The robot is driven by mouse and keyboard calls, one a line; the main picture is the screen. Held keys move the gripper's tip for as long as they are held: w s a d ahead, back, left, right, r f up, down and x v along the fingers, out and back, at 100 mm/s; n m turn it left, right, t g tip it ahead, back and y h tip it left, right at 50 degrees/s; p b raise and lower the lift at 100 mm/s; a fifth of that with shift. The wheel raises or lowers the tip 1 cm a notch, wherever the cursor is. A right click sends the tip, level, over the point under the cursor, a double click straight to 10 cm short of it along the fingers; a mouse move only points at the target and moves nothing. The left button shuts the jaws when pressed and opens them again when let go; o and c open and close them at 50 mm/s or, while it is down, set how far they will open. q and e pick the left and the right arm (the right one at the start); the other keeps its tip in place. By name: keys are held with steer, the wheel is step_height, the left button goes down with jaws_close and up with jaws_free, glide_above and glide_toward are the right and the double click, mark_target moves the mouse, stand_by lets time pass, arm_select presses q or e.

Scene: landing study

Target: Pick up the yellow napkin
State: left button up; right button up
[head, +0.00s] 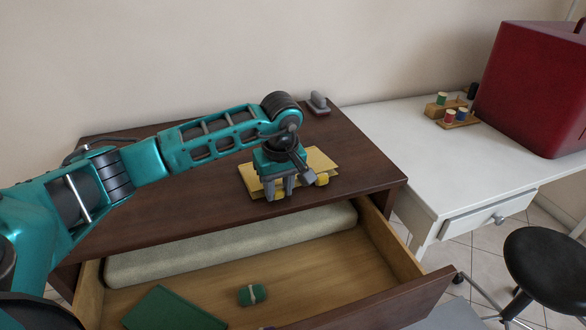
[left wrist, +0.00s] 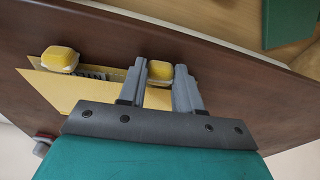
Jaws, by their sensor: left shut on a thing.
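My left gripper (head: 278,193) reaches down over the dark wooden desk top near its front edge. It is shut on a small yellow block-like thing, which I take for the yellow napkin (left wrist: 159,70). In the left wrist view the two grey fingers (left wrist: 160,82) stand on either side of it. Its top is yellow and its lower edge pale. A similar yellow piece (left wrist: 60,57) lies a little apart, also seen in the head view (head: 322,179). Flat yellow sheets (head: 318,160) lie under and behind the gripper. My right gripper is not in view.
The open drawer (head: 180,285) below holds a pale rolled cloth (head: 230,243), a green flat thing (head: 170,310) and a small banded green bundle (head: 252,294). A grey stapler-like thing (head: 318,103) stands behind. A white table (head: 430,160) and black stool (head: 548,262) are right.

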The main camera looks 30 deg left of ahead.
arm_select(q)
steer(key=c, duration=0.4)
steer(key=shift+r, duration=0.25)
steer(key=shift+r+p, duration=2.5)
steer(key=shift+r, duration=0.8)
